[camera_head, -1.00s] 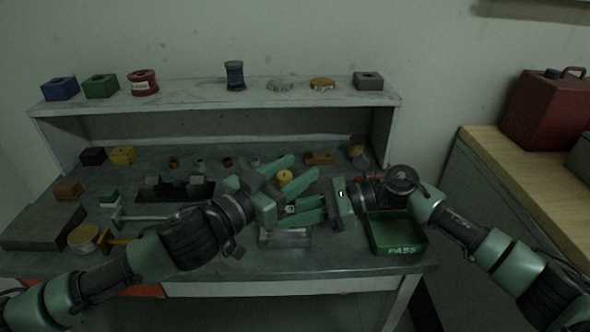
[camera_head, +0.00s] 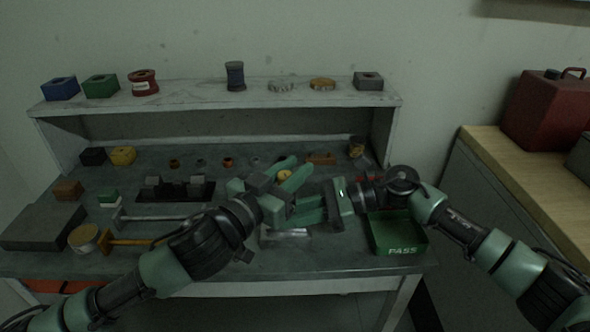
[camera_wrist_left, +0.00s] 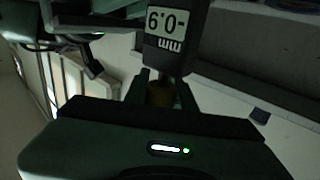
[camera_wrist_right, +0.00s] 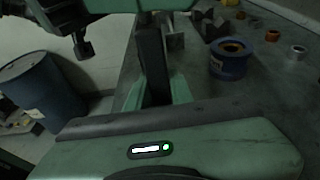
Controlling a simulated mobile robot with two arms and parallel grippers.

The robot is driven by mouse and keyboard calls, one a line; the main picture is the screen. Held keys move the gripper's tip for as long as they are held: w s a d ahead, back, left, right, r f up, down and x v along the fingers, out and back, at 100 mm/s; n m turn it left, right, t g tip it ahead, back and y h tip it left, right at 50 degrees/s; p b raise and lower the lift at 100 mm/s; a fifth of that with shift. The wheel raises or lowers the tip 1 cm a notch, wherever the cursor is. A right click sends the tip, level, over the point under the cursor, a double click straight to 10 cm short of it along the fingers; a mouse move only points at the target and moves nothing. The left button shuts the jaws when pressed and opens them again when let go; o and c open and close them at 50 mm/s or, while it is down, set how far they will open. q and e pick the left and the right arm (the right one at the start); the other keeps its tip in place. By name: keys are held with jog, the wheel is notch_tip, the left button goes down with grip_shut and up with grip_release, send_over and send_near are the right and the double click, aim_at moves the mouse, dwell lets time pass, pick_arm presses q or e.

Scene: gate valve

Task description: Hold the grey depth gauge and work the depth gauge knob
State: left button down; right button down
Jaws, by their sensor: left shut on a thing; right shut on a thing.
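The grey depth gauge (camera_wrist_left: 175,52) shows in the left wrist view, with its display upside down there, showing digits and mm. In the head view the grippers hide most of the gauge.
A green PASS tray (camera_head: 398,250) stands at the bench's front right. A dark holder (camera_head: 175,192), a grey block (camera_head: 40,228) and a tin (camera_head: 84,238) lie left. A shelf (camera_head: 205,92) with spools and blocks spans the back. A blue spool (camera_wrist_right: 228,62) shows in the right wrist view.

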pick_arm(q)
jog(key=shift+w+a+f+n+t+y, duration=0.1)
jog(key=shift+a+n+t+y, duration=0.4)
jog(key=shift+n+y, duration=1)
jog(key=shift+w+a+r+n+t+y, duration=0.1)
jog(key=shift+n+t+y, duration=0.75)
jog(key=shift+y, duration=1.2)
jog(key=shift+w+a+f+n+t+y, duration=0.1)
jog(key=shift+a+n+t+y, duration=0.35)
jog(key=shift+n+y, duration=1.1)
jog(key=shift+y, duration=0.4)
jog(key=c, duration=1.1)
grip_release()
jog(key=shift+c, duration=0.2)
jog(key=shift+d, duration=0.1)
jog(key=s, duration=1.2)
